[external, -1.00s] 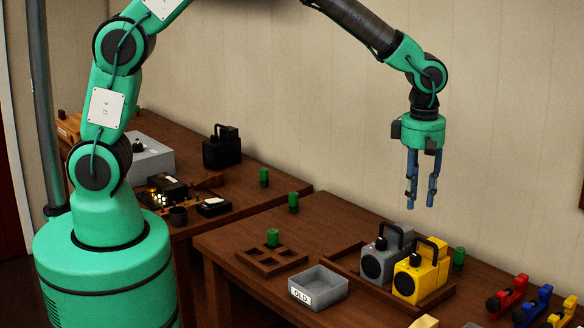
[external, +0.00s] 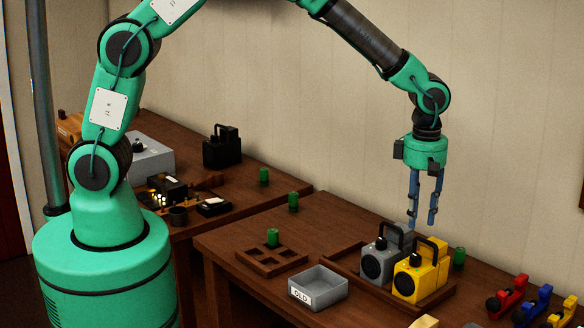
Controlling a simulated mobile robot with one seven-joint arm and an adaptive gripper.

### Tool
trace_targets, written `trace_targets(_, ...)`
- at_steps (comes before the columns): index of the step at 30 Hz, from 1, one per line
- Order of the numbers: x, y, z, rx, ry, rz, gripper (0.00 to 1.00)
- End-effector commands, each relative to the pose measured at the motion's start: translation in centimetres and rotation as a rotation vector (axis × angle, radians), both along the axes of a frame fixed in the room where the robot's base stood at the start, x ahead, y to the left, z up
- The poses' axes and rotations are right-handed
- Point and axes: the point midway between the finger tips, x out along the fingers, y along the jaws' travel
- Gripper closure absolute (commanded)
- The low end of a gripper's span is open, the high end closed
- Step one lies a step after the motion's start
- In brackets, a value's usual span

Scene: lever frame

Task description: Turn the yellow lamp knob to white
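The yellow lamp (external: 421,272) stands upright on the right-hand table, with a black handle on top and a dark round front. Whether a fingertip touches a lamp handle cannot be told.
A grey bin marked OLD (external: 318,287) and a wooden divided tray (external: 271,260) stand to the left. A green cylinder (external: 459,257) stands right of the yellow lamp. Red (external: 506,297) and blue (external: 533,305) levers stand at the far right.

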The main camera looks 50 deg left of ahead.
Motion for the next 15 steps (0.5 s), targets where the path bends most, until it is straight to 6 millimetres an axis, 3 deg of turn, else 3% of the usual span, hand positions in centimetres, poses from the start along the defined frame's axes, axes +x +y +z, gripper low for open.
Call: trace_targets(15, -0.1, 0.0, -8.2, 0.001, 0.001, 0.000, 0.69)
